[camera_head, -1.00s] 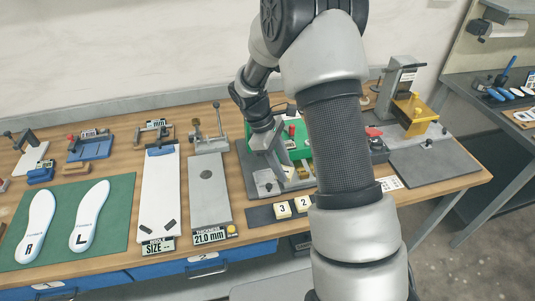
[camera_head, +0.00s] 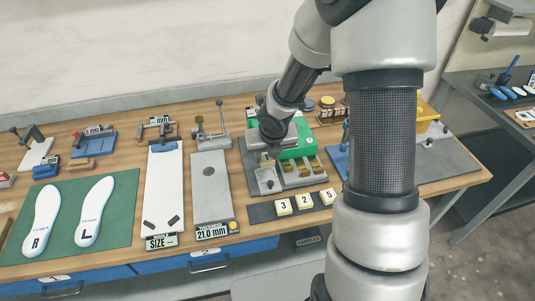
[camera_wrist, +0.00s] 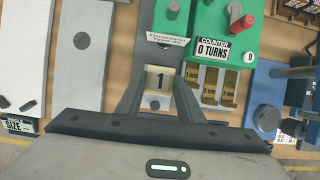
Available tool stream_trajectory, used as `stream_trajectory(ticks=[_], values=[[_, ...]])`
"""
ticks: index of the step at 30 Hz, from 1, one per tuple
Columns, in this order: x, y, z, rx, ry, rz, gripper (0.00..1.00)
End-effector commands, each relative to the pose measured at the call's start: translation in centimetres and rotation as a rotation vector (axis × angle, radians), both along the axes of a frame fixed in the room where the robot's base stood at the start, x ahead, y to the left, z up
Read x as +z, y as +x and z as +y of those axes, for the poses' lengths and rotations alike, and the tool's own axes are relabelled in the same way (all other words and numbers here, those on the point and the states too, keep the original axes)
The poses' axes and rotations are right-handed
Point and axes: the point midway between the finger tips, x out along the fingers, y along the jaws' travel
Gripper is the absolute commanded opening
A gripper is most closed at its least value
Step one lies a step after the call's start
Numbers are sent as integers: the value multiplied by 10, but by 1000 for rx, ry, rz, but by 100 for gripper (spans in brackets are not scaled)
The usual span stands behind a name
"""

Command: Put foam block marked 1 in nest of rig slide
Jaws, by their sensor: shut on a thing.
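The foam block marked 1 (camera_wrist: 160,77) is pale yellow with a dark 1 on its top face. In the wrist view it sits between the two fingers of my gripper (camera_wrist: 158,88), which is shut on it. The rig has a green body (camera_wrist: 225,35) and a grey base. Its grey slide (camera_head: 268,183), with a small knob, lies in front of the green body. My gripper (camera_head: 268,160) is over the slide, and the block is hidden in the head view. I cannot tell whether the block touches the nest, which it and the fingers cover.
Foam blocks 3 (camera_head: 284,207), 2 (camera_head: 304,201) and 5 (camera_head: 328,197) stand on a dark strip in front of the rig. Brass-coloured pieces (camera_wrist: 208,85) lie right of the held block. A grey thickness gauge plate (camera_head: 211,190) stands left.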

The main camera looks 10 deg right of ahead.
Motion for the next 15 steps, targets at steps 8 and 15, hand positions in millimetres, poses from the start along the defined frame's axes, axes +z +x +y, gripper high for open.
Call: stream_trajectory(ticks=[8,15], values=[[-21,0,0,-2,0,1,10],[-45,0,-1,-4,-1,1,10]])
